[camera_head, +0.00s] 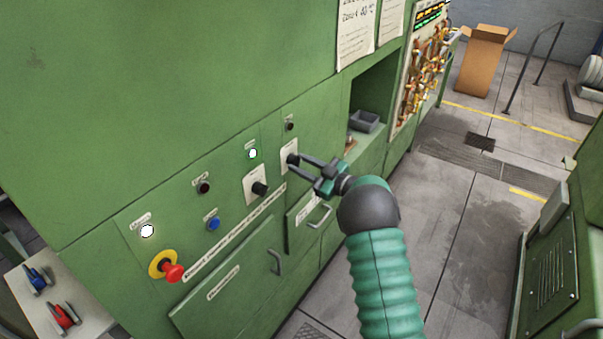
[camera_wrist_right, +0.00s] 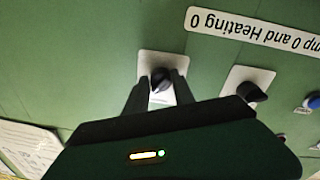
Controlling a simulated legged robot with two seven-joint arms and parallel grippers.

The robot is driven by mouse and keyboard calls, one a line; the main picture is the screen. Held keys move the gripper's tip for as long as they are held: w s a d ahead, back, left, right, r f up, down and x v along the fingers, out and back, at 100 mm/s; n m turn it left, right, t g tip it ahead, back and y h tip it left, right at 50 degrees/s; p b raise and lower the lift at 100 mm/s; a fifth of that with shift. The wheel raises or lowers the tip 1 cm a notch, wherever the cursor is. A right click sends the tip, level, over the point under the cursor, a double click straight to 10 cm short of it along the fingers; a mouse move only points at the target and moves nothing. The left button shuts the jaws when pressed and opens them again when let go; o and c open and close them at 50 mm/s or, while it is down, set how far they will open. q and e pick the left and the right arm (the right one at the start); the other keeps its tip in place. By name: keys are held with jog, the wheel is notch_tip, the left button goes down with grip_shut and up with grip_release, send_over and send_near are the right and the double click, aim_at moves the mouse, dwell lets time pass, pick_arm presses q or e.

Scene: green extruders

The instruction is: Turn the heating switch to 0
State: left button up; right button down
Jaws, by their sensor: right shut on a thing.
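The green machine panel holds two black rotary switches on pale plates. My right gripper (camera_head: 298,164) reaches the right-hand switch (camera_head: 291,158) and is shut on its knob. In the wrist view the knob of this switch (camera_wrist_right: 160,77) sits between the two dark fingertips, in front of its plate. The other black switch (camera_head: 260,188) stands free to the left, and it also shows in the wrist view (camera_wrist_right: 252,92). The small labels are too blurred to read, so I cannot tell which setting the held knob points to. My left gripper is not in view.
A red emergency button (camera_head: 174,272), a blue button (camera_head: 214,224) and several lamps share the panel. A long label strip (camera_wrist_right: 250,28) partly reads "Heating 0". Drawer handles (camera_head: 319,216) stick out below. Open floor lies to the right.

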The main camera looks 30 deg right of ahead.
jog(key=n+b, duration=0.1)
jog(key=b, duration=0.1)
jog(key=n+b, duration=0.1)
jog(key=n, duration=0.1)
jog(key=n+b, duration=0.2)
jog(key=shift+f+b, duration=0.3)
jog(key=shift+b, duration=0.05)
jog(key=shift+r+n+b, duration=0.1)
jog(key=shift+n+b, duration=0.95)
jog(key=shift+n, duration=0.15)
jog(key=c, duration=1.1)
grip_release()
jog(key=shift+r, duration=0.1)
jog(key=shift+d, duration=0.1)
jog(key=b+v, duration=0.1)
jog(key=v, duration=1.5)
jog(key=shift+s+d+f+b, duration=0.25)
jog(key=shift+s+d+b, duration=0.05)
jog(key=shift+d+b, duration=0.05)
jog(key=shift+w, duration=0.1)
